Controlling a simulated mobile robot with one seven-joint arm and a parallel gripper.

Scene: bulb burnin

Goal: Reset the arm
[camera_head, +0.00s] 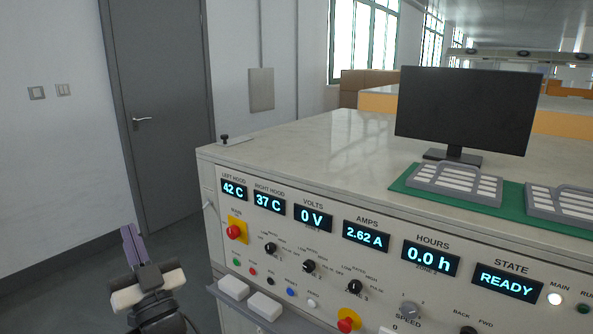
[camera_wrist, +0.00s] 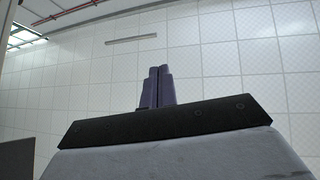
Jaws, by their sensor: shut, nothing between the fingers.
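My gripper (camera_head: 131,240) is at the lower left in the head view, in front of the left end of the control console (camera_head: 300,165). Its purple fingers point up and are pressed together with nothing between them. In the wrist view the gripper (camera_wrist: 158,72) also shows its fingers side by side and shut, against a tiled white ceiling. It is apart from the console and touches nothing that I can see.
The console front carries lit displays, knobs and red stop buttons (camera_head: 236,231). A ledge (camera_head: 238,302) with white blocks juts from its lower left. A monitor (camera_head: 467,110) and grey racks (camera_head: 455,184) on a green mat (camera_head: 408,180) stand on top. A grey door (camera_head: 160,100) is behind.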

